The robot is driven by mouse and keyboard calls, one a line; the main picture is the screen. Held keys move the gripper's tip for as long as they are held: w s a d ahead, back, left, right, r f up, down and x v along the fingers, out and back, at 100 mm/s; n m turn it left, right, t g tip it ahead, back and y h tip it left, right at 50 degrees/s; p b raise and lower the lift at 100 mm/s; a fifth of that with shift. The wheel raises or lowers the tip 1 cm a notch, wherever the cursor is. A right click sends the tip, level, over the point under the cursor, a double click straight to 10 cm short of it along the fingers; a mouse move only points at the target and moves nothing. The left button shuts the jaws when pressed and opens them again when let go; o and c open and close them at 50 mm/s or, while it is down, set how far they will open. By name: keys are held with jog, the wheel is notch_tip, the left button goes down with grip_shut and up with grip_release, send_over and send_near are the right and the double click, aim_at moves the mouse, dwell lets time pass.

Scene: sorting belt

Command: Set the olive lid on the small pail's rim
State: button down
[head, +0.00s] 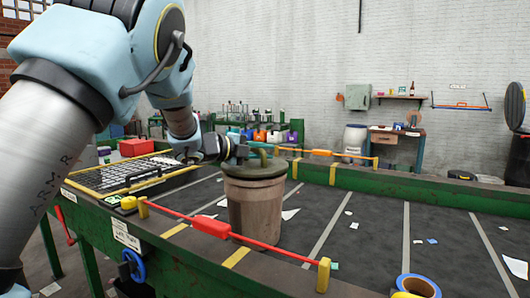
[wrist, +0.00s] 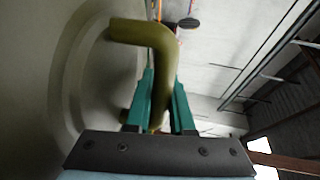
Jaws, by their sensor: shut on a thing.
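The small pail (head: 256,212), brownish and tapered, stands upright on the dark belt. The olive lid (head: 252,168) is at the pail's top, roughly level and lined up with the rim; whether it rests fully on the rim or sits slightly above it I cannot tell. My gripper (head: 241,152) comes in from the left and is shut on the lid's raised handle. In the wrist view my gripper (wrist: 162,88) has its teal fingers either side of the bent olive handle (wrist: 150,32), and the lid's broad face (wrist: 75,85) fills the left side. The pail's far rim is hidden.
A red barrier bar (head: 210,226) runs along the belt's near edge, close in front of the pail. A black grid with a yellow frame (head: 125,175) lies to the left. Blue tape (head: 418,285) sits at the front right. Paper scraps litter the otherwise open belt (head: 380,225).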

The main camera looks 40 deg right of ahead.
jog(key=c, duration=0.7)
grip_release()
notch_tip(320, 180, up, 2)
jog(key=b, duration=0.3)
send_over(232, 169)
jog(key=shift+d, duration=0.15)
jog(key=shift+w, duration=0.1)
